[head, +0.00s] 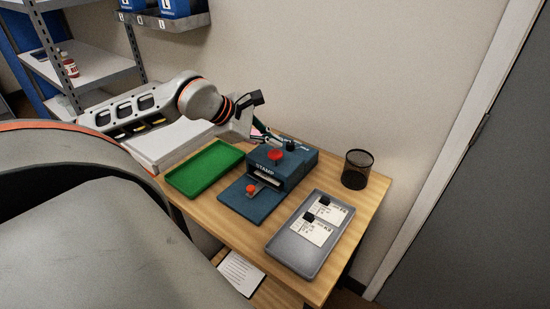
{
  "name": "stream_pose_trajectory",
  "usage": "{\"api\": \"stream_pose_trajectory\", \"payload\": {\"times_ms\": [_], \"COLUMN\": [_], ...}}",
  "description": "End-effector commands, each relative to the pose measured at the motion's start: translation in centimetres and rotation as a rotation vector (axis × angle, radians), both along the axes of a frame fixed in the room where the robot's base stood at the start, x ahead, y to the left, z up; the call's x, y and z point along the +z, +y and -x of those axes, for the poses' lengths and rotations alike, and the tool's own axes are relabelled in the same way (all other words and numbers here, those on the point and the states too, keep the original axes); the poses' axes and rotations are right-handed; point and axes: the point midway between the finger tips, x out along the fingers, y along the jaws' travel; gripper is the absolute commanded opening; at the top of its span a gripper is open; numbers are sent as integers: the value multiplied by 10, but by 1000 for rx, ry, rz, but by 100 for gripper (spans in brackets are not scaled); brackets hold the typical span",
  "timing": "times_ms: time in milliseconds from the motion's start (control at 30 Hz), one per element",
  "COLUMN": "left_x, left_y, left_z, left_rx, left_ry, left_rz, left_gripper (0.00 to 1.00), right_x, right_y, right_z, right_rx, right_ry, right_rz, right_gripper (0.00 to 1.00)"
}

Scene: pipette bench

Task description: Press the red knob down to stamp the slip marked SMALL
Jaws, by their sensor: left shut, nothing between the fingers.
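The blue stamp press (294,176), marked STAMP, stands on the wooden table. A large red knob (275,155) is on its top and a small red knob (251,189) is on its front plate. A pale edge, possibly a slip (267,179), shows in its front slot; any marking there is unreadable. My left gripper (275,143) is shut and empty, at the back of the press, close to the large red knob; I cannot tell whether they touch. My right gripper is not in view.
A grey tray (277,249) at the front right holds white slips (322,213) with dark pieces on them. A green tray (205,169) lies left of the press. A black mesh cup (356,169) stands at the right. Shelves (95,66) stand behind left.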

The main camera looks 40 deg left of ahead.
Motion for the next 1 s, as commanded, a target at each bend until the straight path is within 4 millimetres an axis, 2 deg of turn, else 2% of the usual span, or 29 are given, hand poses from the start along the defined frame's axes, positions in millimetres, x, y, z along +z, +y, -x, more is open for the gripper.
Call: {"api": "stream_pose_trajectory", "payload": {"times_ms": [267,567,1000], "left_x": [-1,-10,-10], "left_y": [0,0,0], "left_z": [0,0,0], "left_rx": [0,0,0], "left_ry": [0,1,0], "left_rz": [0,1,0], "left_gripper": [0,0,0], "right_x": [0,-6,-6], "right_y": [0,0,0], "right_z": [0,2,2], "right_rx": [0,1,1], "right_ry": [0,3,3], "right_rz": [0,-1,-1], "right_gripper": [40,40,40]}}
